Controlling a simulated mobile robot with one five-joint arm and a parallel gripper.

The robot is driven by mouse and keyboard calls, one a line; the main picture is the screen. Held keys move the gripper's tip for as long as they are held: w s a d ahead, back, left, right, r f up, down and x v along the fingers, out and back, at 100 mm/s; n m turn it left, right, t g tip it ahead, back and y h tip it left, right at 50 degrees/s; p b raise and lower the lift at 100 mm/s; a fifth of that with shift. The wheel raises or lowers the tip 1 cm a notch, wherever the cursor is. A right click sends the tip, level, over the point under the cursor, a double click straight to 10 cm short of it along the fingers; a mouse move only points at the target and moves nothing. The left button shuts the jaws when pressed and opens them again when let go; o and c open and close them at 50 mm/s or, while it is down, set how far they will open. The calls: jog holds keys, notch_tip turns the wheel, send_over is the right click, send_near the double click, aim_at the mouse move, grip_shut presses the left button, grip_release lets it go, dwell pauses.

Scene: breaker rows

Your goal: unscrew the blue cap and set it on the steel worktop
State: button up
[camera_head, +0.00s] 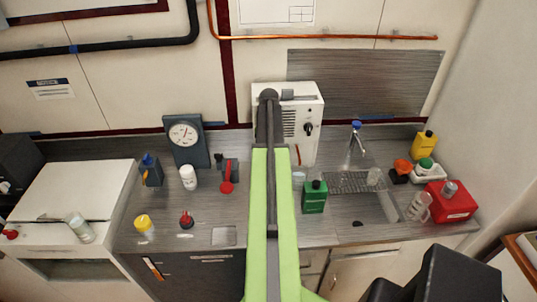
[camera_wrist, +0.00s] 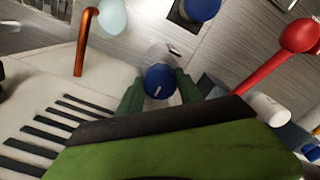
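In the wrist view a round blue cap (camera_wrist: 159,80) with a pale line on top sits on a clear container (camera_wrist: 158,56) on the steel worktop (camera_wrist: 140,50). My gripper (camera_wrist: 162,80) has its dark green fingers on either side of the cap, very close to it. I cannot tell whether both touch it. In the head view my green arm reaches up to the white vented unit (camera_head: 304,108) and hides this cap and the gripper's fingertips. The worktop also shows in the head view (camera_head: 165,205).
A red lever (camera_wrist: 297,38) stands at the right in the wrist view. A copper pipe (camera_wrist: 83,42) and a second blue round top (camera_wrist: 200,8) are also near. In the head view a green bottle (camera_head: 314,197) stands right of my arm. Worktop left of it has free patches.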

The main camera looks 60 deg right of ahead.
jog(key=c, duration=0.5)
jog(key=n, duration=0.7)
jog(key=shift+s+r, duration=0.1)
jog(key=shift+s, duration=0.05)
jog(key=n, duration=0.4)
jog(key=shift+w, duration=0.2)
jog(key=shift+o, duration=0.9)
jog(key=n, duration=0.4)
jog(key=shift+s+a, duration=0.15)
jog(key=shift+n, duration=1.2)
jog(key=shift+c, duration=0.4)
jog(key=o, duration=1.2)
jog(key=shift+w, duration=0.2)
jog(key=shift+c, duration=0.2)
